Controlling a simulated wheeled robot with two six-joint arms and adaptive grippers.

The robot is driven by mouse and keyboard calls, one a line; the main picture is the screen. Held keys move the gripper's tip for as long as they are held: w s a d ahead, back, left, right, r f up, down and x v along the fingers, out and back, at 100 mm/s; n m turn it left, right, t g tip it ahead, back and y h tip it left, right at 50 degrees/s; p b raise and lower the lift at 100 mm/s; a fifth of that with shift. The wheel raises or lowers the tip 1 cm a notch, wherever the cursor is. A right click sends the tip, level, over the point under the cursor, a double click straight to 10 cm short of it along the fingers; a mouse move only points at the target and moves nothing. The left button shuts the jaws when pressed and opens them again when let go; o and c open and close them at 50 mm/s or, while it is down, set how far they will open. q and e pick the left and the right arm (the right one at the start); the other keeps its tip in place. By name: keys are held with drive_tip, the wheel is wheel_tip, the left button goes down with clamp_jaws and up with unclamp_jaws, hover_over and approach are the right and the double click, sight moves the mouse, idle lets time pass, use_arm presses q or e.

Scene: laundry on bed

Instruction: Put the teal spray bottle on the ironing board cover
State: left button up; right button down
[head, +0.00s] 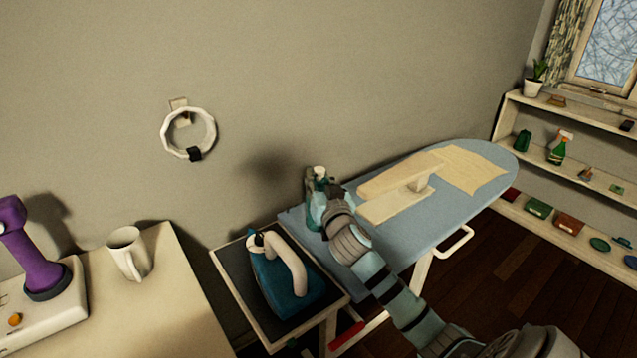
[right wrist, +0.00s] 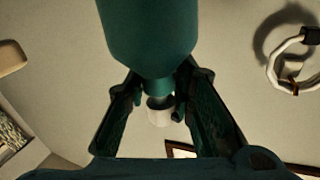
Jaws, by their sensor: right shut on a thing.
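The teal spray bottle (head: 318,178) with a pale cap shows at the left end of the ironing board, partly hidden by my right gripper (head: 324,194). The right wrist view shows the teal bottle body (right wrist: 150,35) and its white top (right wrist: 160,112), with the fingers of my right gripper (right wrist: 157,88) shut around its narrow neck. The blue-grey ironing board cover (head: 440,221) lies below and to the right. I cannot tell whether the bottle touches the cover. My left gripper is not in view.
A wooden sleeve board (head: 390,207) and a folded beige cloth (head: 470,170) lie on the cover. A teal iron (head: 285,285) stands on a dark tray (head: 238,275) left of it. A green spray bottle (head: 558,153) stands on the shelf. The cover's near strip is bare.

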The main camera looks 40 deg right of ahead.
drive_tip(key=c, duration=1.4)
unclamp_jaws()
drive_tip(key=shift+w+f, duration=0.1)
drive_tip(key=shift+o, duration=0.2)
drive_tip(key=v, duration=1.2)
